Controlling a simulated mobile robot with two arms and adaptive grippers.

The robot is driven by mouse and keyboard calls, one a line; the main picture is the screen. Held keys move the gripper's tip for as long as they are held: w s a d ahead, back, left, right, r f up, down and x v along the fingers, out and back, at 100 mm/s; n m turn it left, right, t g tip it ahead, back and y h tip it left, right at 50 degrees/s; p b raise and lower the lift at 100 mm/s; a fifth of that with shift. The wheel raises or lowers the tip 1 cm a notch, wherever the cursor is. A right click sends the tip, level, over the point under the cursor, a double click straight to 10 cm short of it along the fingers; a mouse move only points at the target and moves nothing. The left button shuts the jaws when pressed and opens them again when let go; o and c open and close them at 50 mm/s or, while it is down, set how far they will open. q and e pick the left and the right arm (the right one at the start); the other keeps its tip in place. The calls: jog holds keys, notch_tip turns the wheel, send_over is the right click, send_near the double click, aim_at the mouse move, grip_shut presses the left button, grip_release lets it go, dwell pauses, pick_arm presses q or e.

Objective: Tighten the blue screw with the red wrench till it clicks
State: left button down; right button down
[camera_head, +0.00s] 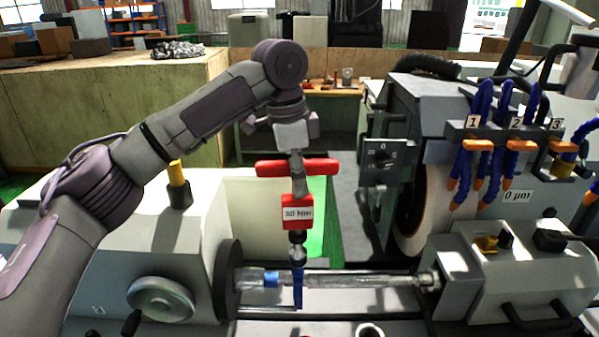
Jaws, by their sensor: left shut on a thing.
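The red wrench (297,212) hangs upright in the middle of the view, with a red crossbar handle and a red block labelled "30 Nm". My left gripper (298,174) comes down from above and is shut on the wrench at its handle. Below the block is a dark and silver joint, then a narrow blue piece (298,288) that reaches down in front of the shaft. A blue band (271,279) shows on the shaft just left of it. I cannot tell which blue part is the screw, nor whether the wrench tip touches it. My right gripper is not in view.
A horizontal metal shaft (355,281) runs between the left headstock disc (229,280) and the right tailstock (462,278). A grinding wheel (434,208) and numbered blue hoses (482,115) stand right of the wrench. A handwheel (161,299) sits at lower left.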

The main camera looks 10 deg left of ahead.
pick_arm(q)
jog(key=shift+f, duration=0.65)
dwell(0.4)
jog(key=shift+f, duration=1.1)
dwell(0.4)
jog(key=shift+f+p, duration=0.2)
jog(key=shift+p, duration=0.45)
dwell(0.5)
jog(key=shift+s+f+m, duration=0.1)
jog(key=shift+m, duration=0.4)
